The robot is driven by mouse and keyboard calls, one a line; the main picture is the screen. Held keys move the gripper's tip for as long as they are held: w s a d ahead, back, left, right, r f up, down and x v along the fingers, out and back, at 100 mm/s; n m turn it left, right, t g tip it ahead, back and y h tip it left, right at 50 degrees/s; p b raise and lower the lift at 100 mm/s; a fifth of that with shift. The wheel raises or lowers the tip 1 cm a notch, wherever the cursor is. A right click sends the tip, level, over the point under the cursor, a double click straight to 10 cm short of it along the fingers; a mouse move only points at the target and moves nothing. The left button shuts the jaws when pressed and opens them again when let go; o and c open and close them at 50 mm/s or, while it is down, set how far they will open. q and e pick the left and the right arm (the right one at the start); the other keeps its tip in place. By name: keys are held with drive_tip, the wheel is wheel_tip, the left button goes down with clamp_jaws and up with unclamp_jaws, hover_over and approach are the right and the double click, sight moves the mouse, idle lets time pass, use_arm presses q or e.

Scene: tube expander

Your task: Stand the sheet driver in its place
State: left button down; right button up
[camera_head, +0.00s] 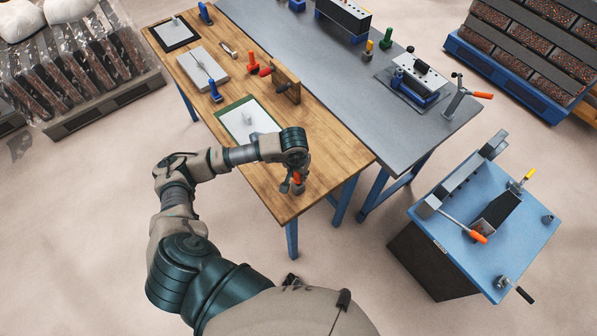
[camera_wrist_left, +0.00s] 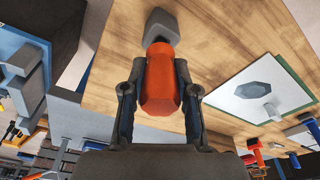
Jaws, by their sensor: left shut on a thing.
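My left gripper (camera_head: 291,184) is shut on an orange-red handle (camera_head: 298,178) over the front right part of the wooden table. In the left wrist view, the two dark fingers of the left gripper (camera_wrist_left: 160,92) sit either side of the orange handle (camera_wrist_left: 160,75). A grey block-like head (camera_wrist_left: 161,25) extends beyond the handle, over the wood; I take this tool as the sheet driver. I cannot tell whether its head touches the table. A green-edged white sheet (camera_head: 237,128) lies nearby, partly hidden by my forearm. My right gripper is out of sight.
A brown wooden upright (camera_head: 287,85) stands behind, with a red-handled tool (camera_head: 265,71) at it. Red (camera_head: 253,65) and blue (camera_head: 215,93) pieces stand near a pale slab (camera_head: 202,65). Bare wood (camera_head: 335,150) lies right of my gripper. A grey table (camera_head: 345,90) adjoins.

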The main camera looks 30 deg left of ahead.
use_arm(q)
unclamp_jaws()
drive_tip(key=shift+f, duration=0.15)
idle(0.7)
drive_tip(key=shift+s+r, duration=0.15)
drive_tip(key=shift+r, duration=1)
drive_tip(key=shift+s+r, duration=0.2)
drive_tip(key=shift+r, duration=1)
drive_tip(key=shift+s+r, duration=0.15)
drive_tip(key=shift+r, duration=1)
